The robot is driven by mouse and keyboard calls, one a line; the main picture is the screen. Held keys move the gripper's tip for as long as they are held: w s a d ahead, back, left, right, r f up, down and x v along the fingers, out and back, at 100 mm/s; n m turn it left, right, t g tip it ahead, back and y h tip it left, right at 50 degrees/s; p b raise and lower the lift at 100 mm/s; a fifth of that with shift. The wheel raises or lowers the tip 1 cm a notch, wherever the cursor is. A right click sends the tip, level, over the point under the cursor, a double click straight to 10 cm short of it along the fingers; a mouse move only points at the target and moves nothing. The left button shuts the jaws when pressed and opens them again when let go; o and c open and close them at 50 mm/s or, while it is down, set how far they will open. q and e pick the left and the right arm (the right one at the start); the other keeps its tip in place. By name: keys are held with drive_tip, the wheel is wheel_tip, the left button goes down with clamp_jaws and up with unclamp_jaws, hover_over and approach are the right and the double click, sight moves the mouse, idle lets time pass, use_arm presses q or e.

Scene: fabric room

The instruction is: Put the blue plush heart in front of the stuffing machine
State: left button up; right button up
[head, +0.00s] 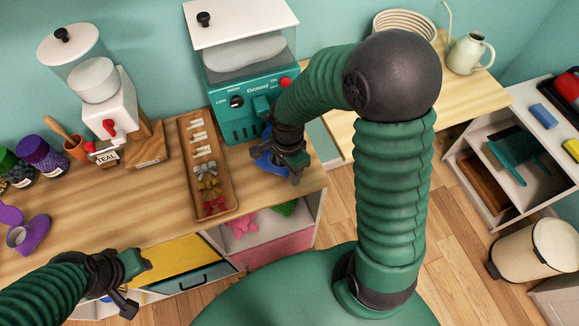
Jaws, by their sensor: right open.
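The stuffing machine (237,112) is teal with a white lid, a clear hopper of white filling, a dark knob and a red button. It stands at the back of the wooden counter. The blue plush heart (265,163) lies on the counter in front of the machine's right part, partly hidden by my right gripper. My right gripper (283,172) is open, right at the heart. I cannot tell whether it touches the heart. My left gripper (137,283) is in the lower left, in front of the counter's edge, away from the heart. Its jaw state is unclear.
A wooden tray (184,160) with bows and small white pieces lies left of the machine. A teal-labelled dispenser (118,110) and jars (42,155) stand farther left. Pink and green plush pieces sit on the shelf below. The counter's right edge is close to the heart.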

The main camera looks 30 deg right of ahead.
sight(282, 172)
drive_tip(key=shift+o, duration=0.5)
drive_tip(key=shift+w+a, duration=0.25)
drive_tip(key=shift+a, duration=0.3)
drive_tip(key=shift+w+a, duration=0.25)
drive_tip(key=shift+a, duration=0.3)
drive_tip(key=shift+s+d, duration=0.15)
drive_tip(key=shift+d, duration=0.3)
drive_tip(key=r, duration=0.1)
drive_tip(key=d+r+p, duration=0.1)
drive_tip(key=shift+d+r, duration=0.15)
drive_tip(key=shift+r, duration=0.2)
wheel_tip(282, 172, up, 9)
drive_tip(key=a+p, duration=0.1)
drive_tip(key=a, duration=0.1)
use_arm(q)
drive_tip(key=shift+w+a+r, duration=0.3)
drive_tip(key=shift+a+r, duration=0.45)
drive_tip(key=shift+a, duration=0.1)
use_arm(e)
drive_tip(key=s+a+f+n+t, duration=0.2)
drive_tip(key=s+a+f+n, duration=0.2)
drive_tip(key=n, duration=1.2)
drive_tip(key=shift+s+f+n+t, duration=0.2)
drive_tip(key=shift+f+n+t, duration=0.1)
drive_tip(key=shift+f+n, duration=0.1)
